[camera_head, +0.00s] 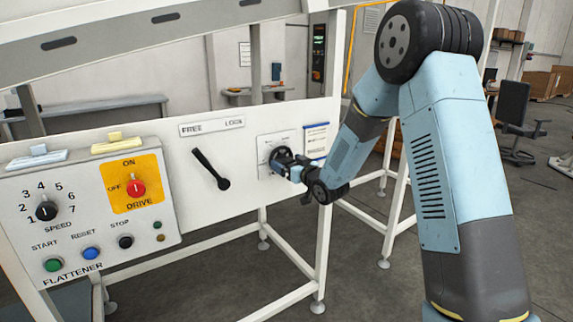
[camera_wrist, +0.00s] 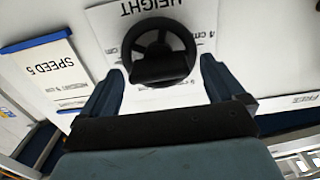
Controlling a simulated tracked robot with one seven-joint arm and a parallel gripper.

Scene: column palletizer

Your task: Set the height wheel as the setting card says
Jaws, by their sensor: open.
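The black spoked height wheel (camera_wrist: 160,42) sits on a white plate marked HEIGHT (camera_wrist: 207,22), seen upside down in the wrist view. My gripper (camera_wrist: 161,66) is open, its blue fingers on either side of the wheel's near part; I cannot tell whether they touch it. Centimetre marks ring the wheel, partly hidden; its setting cannot be read. The setting card (camera_wrist: 52,72) is left of the plate, with SPEED 5 in large print and a smaller, unclear line. In the head view my gripper (camera_head: 289,167) is at the wheel (camera_head: 276,157), covering part of it, left of and below the card (camera_head: 316,142).
A black lever (camera_head: 209,169) leans toward FREE under the FREE/LOCK label (camera_head: 212,126). Further left is the FLATTENER control box (camera_head: 88,215) with a speed knob (camera_head: 46,210), a red drive switch (camera_head: 136,187) and buttons. White frame legs (camera_head: 322,250) stand below the panel.

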